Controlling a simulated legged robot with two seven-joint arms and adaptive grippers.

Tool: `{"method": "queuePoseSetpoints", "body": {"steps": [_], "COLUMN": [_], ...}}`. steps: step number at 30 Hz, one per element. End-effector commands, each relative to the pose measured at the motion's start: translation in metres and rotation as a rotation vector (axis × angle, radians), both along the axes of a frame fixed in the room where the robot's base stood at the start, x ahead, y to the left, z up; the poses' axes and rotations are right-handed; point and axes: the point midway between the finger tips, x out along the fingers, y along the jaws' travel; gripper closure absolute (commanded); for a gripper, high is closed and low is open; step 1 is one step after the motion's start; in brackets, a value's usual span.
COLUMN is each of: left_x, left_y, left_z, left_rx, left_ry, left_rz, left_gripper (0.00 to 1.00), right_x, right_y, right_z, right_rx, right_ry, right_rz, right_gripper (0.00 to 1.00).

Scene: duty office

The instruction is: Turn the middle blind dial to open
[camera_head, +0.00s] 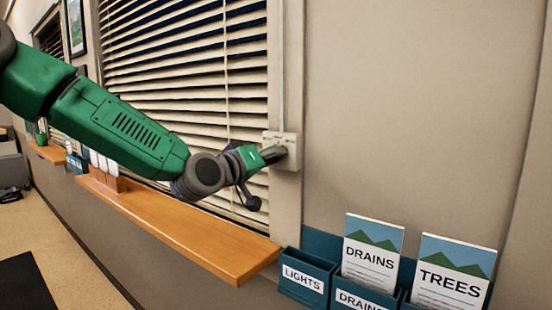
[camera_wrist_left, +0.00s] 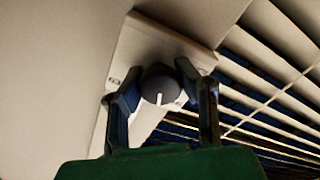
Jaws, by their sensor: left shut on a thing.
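The blind dial is a dark round knob (camera_wrist_left: 158,88) with a white pointer mark, seen in the left wrist view on a pale wall plate (camera_wrist_left: 140,50). In the head view its pale box (camera_head: 290,143) sits on the window frame's right side; the knob is hidden there by the gripper. My left gripper (camera_head: 270,162) reaches it from the left. In the left wrist view its fingers (camera_wrist_left: 162,82) are on either side of the knob, shut on it. The blind (camera_head: 185,70) has tilted slats with dark gaps. My right gripper is not in view.
A wooden sill (camera_head: 200,235) runs below the window under my left arm. Teal leaflet holders (camera_head: 303,280) with DRAINS (camera_head: 372,250) and TREES (camera_head: 455,270) leaflets hang at the lower right. A second blind (camera_head: 50,40) is farther left. The wall right of the box is bare.

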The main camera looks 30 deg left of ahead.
Motion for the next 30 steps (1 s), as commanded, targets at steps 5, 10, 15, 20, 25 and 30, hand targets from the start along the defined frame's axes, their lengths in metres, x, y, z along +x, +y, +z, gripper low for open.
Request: {"method": "queuePoseSetpoints", "body": {"steps": [5,10,15,20,25,30], "left_x": [0.0,0.0,0.0,0.002,0.002,0.001], "left_y": [0.001,0.0,-0.001,-0.002,-0.003,-0.002], "left_z": [0.001,0.001,0.0,-0.001,0.005,0.033], "left_rx": [-0.001,0.0,0.001,0.001,0.003,0.004], "left_ry": [-0.003,-0.002,0.001,0.002,0.0,-0.004], "left_rz": [0.005,0.003,0.001,0.0,-0.001,-0.001], "left_gripper": [1.0,1.0,0.47,0.47,0.47,0.47], "right_x": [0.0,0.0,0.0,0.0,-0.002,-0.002], "right_y": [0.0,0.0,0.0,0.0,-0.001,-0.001], "right_z": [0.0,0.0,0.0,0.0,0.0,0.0], "right_rx": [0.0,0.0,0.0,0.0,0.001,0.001], "right_ry": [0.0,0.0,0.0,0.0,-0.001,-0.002], "right_rz": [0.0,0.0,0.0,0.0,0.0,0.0], "right_gripper": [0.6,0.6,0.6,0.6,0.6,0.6]}}
